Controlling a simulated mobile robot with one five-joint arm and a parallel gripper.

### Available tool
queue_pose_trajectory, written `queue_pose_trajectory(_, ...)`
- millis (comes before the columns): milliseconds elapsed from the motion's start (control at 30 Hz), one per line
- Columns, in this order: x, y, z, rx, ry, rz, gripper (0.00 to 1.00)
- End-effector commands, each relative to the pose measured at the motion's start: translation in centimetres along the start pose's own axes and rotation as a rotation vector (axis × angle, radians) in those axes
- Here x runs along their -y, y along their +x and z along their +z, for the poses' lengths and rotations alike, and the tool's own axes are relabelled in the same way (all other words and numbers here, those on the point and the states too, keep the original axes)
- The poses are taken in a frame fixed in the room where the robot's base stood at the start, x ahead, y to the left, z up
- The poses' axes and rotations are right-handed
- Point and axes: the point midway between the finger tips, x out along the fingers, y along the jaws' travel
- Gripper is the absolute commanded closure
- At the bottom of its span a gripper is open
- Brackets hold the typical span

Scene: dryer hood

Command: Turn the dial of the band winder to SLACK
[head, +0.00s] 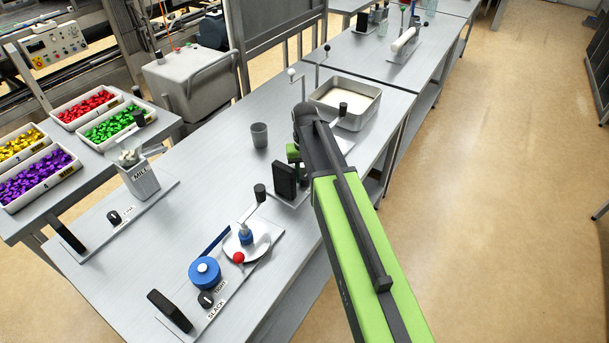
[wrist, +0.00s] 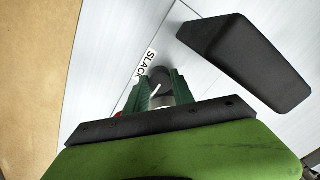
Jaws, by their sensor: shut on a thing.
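In the wrist view my gripper (wrist: 161,88) is shut on a dark round dial (wrist: 162,78), one finger on each side. A white pointer line on the dial slants to the lower left. The SLACK label (wrist: 146,67) lies just up and left of the dial. In the head view the band winder with its blue drum (head: 205,272) stands at the near part of the table, with a dial (head: 205,299) between the TIGHT and SLACK labels. No gripper shows on it there.
A black upright block (wrist: 245,60) stands close right of my gripper. In the head view such blocks stand at the winder board's end (head: 170,311) and beside my arm (head: 285,180). A crank (head: 260,193) rises by the winder. A grey cup (head: 259,135) stands behind.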

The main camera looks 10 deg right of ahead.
Motion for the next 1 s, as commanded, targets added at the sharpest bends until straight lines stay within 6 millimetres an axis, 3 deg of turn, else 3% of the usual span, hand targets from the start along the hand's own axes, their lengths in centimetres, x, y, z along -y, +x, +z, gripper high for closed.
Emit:
queue_pose_trajectory(367,-0.61,0.0,-0.06,0.0,0.125,0.002,1.0)
queue_pose_trajectory(1000,-0.57,0.0,-0.12,-0.001,0.709,0.002,1.0)
